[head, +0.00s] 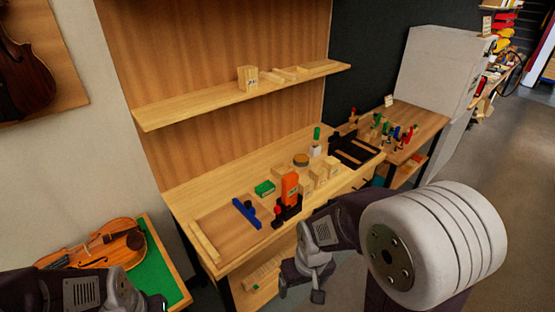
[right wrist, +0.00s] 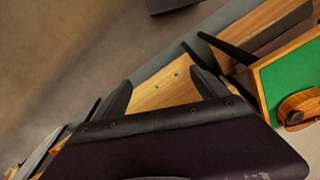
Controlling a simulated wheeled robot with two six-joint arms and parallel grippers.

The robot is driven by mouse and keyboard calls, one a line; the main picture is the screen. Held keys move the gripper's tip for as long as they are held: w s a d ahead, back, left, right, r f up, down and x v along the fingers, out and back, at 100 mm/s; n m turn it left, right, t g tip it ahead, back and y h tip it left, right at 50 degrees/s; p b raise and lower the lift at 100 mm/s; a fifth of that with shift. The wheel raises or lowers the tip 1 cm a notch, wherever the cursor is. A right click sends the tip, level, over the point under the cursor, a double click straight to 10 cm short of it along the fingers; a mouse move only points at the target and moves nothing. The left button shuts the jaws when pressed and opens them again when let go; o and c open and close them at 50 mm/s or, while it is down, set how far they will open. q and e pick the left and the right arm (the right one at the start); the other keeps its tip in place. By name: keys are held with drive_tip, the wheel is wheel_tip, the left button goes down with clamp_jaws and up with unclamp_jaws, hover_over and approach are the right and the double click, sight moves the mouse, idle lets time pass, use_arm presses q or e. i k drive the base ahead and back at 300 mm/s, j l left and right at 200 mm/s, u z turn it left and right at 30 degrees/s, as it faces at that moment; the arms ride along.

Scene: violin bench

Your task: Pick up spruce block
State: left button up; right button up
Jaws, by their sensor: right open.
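Several pale wood blocks are candidates for the spruce block, but their labels are too small to read. A group of pale blocks (head: 318,174) stands on the bench top, right of an orange and black tool. Another labelled block (head: 248,78) stands on the wall shelf beside flat pale pieces. My right gripper (head: 302,291) is open and empty, low in front of the bench edge and apart from the blocks. The right wrist view shows its two dark fingers (right wrist: 163,96) spread, with a wooden surface beyond. My left arm enters at bottom left; its gripper is mostly cut off.
A violin (head: 110,246) rests on a green mat at left. A side table (head: 425,119) with clamps stands at right. Open floor lies right.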

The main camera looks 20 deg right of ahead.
sight(306, 186)
drive_tip(key=i+l+z, duration=0.15)
drive_tip(key=l, duration=0.2)
drive_tip(key=i+l+z, duration=0.15)
drive_tip(key=l, duration=0.2)
drive_tip(key=i+l+z, duration=0.15)
drive_tip(key=l, duration=0.2)
drive_tip(key=i, duration=0.05)
